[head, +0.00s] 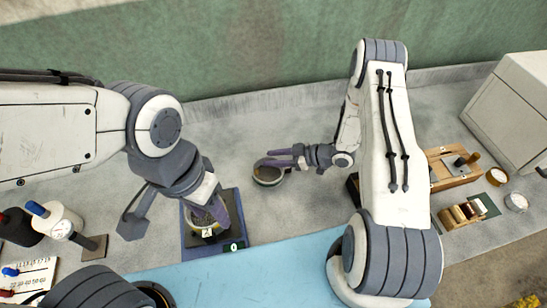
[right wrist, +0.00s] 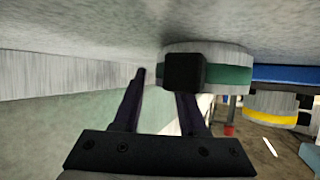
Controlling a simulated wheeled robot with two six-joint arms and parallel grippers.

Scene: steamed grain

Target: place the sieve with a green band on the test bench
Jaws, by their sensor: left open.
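The sieve with a green band (head: 268,175) stands on the grey bench (head: 310,120) in the middle of the head view. In the right wrist view its green band (right wrist: 228,75) and a black block show close up, to the right of the fingers' gap. My right gripper (head: 272,158) is at this sieve with its fingers apart. One finger reaches the sieve's side; I cannot tell if it touches. My left gripper (head: 212,212) is open at a sieve with a yellow band (head: 209,234), which sits on a dark scale (head: 233,246).
Wooden blocks and tape rolls (head: 468,212) lie at the right, by a pale box (head: 512,105). Bottle-like items (head: 58,220) and a card (head: 30,275) are at the left. A blue surface (head: 290,268) lies in front. The bench behind the green-banded sieve is clear.

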